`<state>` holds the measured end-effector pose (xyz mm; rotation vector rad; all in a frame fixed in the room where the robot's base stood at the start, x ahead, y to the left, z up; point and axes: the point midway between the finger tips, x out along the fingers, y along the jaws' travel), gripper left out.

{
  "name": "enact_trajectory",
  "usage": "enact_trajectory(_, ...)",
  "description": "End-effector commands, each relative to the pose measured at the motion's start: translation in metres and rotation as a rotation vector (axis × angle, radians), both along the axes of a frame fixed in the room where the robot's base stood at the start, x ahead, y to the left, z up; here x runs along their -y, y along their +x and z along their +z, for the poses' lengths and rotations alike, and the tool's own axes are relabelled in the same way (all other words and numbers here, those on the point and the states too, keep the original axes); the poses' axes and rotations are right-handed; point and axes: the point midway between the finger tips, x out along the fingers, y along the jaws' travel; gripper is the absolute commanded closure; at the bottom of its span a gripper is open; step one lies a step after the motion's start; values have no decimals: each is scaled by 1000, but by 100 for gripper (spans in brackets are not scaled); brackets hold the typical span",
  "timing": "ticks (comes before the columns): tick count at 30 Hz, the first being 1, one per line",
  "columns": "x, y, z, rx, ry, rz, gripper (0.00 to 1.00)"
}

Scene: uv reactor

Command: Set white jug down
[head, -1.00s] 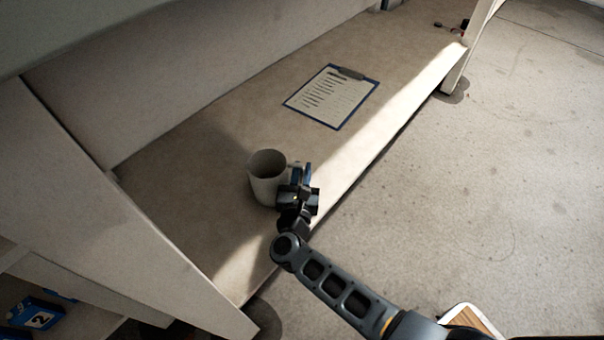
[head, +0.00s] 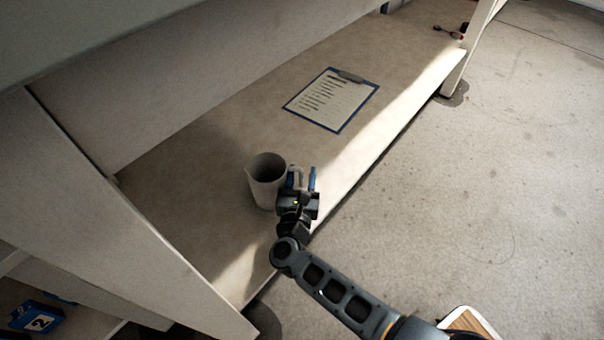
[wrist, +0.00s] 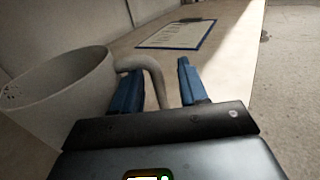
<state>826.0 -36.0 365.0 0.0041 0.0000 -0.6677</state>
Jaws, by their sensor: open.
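The white jug (head: 264,186) stands upright on the beige shelf (head: 215,165), near its front edge. Its open rim faces up and it looks empty. In the wrist view the jug (wrist: 62,95) fills the left side, and its curved handle (wrist: 156,78) runs between my two blue fingers. My gripper (head: 303,178) is open, just right of the jug, with a finger on each side of the handle. A gap shows between the handle and the right finger in the wrist view (wrist: 158,88). The jug's base is partly hidden by my gripper.
A clipboard with a written sheet (head: 331,100) lies farther back on the shelf. Red-rimmed glasses (head: 449,32) lie at its far end. A slanted panel (head: 110,210) bounds the shelf on the left. Blue numbered boxes (head: 37,318) sit below. Open floor lies to the right.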

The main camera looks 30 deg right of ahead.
Motion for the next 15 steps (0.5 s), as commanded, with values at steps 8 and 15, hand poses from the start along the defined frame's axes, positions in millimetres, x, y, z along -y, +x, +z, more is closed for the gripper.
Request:
enact_trajectory(8,-35,-44,1,-4,-1,6,57)
enact_trajectory(15,-61,-78,0,-4,0,5,57)
